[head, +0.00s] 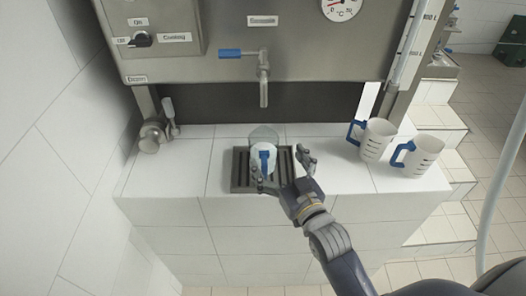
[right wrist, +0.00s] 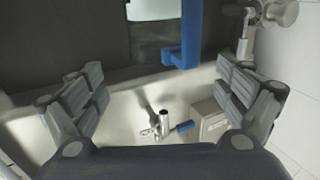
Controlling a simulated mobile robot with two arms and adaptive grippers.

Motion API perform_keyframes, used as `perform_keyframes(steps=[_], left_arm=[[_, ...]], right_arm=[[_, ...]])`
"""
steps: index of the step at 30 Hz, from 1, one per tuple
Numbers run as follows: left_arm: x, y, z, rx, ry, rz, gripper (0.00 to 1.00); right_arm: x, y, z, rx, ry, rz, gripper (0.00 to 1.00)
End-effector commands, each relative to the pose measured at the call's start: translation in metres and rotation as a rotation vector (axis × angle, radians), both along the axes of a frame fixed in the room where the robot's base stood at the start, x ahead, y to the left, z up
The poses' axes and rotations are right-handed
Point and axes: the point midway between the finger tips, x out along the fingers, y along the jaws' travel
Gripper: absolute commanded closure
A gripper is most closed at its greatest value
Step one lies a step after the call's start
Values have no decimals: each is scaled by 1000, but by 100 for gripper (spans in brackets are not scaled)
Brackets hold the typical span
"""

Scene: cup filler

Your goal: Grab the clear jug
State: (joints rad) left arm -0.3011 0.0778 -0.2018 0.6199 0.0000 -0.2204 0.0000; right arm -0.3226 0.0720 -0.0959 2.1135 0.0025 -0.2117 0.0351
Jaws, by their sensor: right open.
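The clear jug (head: 264,137) stands upright on the dark drain grate (head: 240,184) below the tap, its blue handle (head: 263,158) facing the front. My right gripper (head: 284,168) is open and empty at the jug's front right, with one finger near the handle and the other to the right. In the right wrist view the open fingers (right wrist: 158,72) spread wide. The blue handle (right wrist: 184,45) shows at the top between them, and part of the jug (right wrist: 152,32) is beside it, cut off by the frame. Contact cannot be told. My left gripper is out of view.
The tap (head: 263,80) with a blue lever hangs above the jug from the steel machine (head: 205,62). Two white jugs (head: 377,138) (head: 418,156) with blue handles stand at the right of the tiled counter. A metal valve (head: 153,136) is at the left. The counter between is clear.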

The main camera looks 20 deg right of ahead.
Motion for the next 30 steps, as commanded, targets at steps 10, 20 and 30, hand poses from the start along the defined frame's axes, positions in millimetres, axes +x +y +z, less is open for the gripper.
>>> perform_keyframes(steps=[10, 20, 30], left_arm=[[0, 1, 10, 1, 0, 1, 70], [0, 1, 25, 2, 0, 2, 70], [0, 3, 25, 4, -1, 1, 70]], right_arm=[[27, 3, 1, 0, 1, 1, 6], [65, 7, -2, 0, 3, 2, 6], [69, 7, -4, 0, 3, 2, 10]])
